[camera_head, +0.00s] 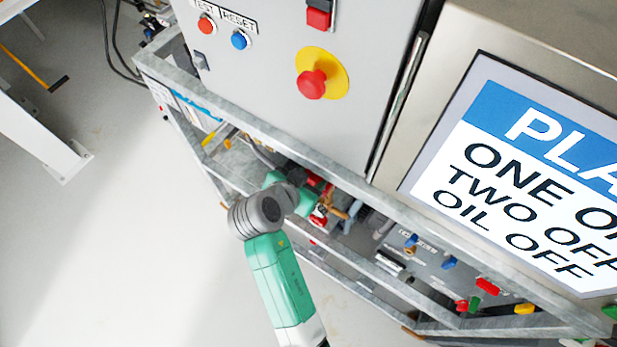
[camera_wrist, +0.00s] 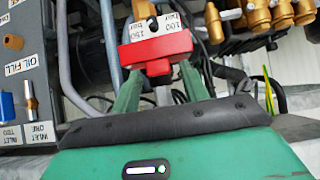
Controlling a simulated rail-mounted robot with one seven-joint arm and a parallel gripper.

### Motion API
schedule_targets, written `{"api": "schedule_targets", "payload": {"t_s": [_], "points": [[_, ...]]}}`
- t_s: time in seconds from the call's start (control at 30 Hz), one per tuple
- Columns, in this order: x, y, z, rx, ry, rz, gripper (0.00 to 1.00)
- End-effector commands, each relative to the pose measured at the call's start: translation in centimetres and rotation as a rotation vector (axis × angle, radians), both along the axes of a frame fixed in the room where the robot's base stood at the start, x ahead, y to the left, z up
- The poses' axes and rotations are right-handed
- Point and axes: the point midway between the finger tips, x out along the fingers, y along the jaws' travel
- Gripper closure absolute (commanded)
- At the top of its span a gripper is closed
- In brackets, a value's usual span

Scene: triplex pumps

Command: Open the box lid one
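The grey box (camera_head: 290,60) fills the top middle of the head view, with red and blue buttons and a large red knob on a yellow disc on its front. Its front looks closed. No marking "one" can be read on a lid, so I cannot tell which lid is meant. My gripper (camera_wrist: 160,80) shows two green fingers spread apart in the wrist view. A red block (camera_wrist: 155,52) with pressure labels above it sits at the fingertips; contact is unclear. In the head view my arm hides most of the gripper, low beside the frame below the box.
A metal panel with a large sign (camera_head: 530,170) stands right of the box. A galvanised frame rail (camera_head: 450,255) runs below, with coloured valve handles and pipes behind it. Brass fittings (camera_wrist: 215,20) and a labelled grey block (camera_wrist: 25,65) flank the gripper.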

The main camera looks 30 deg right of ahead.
Motion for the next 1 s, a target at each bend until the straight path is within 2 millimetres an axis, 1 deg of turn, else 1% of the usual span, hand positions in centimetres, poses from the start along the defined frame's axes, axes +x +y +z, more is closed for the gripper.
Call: {"api": "schedule_targets", "payload": {"t_s": [0.27,0.37,0.5,0.6,0.7,0.8,1.0], "points": [[-0.1,0.1,0.0,0.0,0.001,0.001,0.53],[-0.4,0.8,0.8,0.0,0.002,0.001,0.53],[-1.5,2.8,2.8,0.0,0.0,0.001,0.53],[-2.3,4.1,3.9,0.0,0.0,0.001,0.53],[-2.7,4.9,4.6,0.001,0.001,0.001,0.53],[-3.0,5.2,4.9,0.001,0.0,0.0,0.53],[-3.0,5.3,4.9,0.001,0.001,-0.001,0.53]]}}
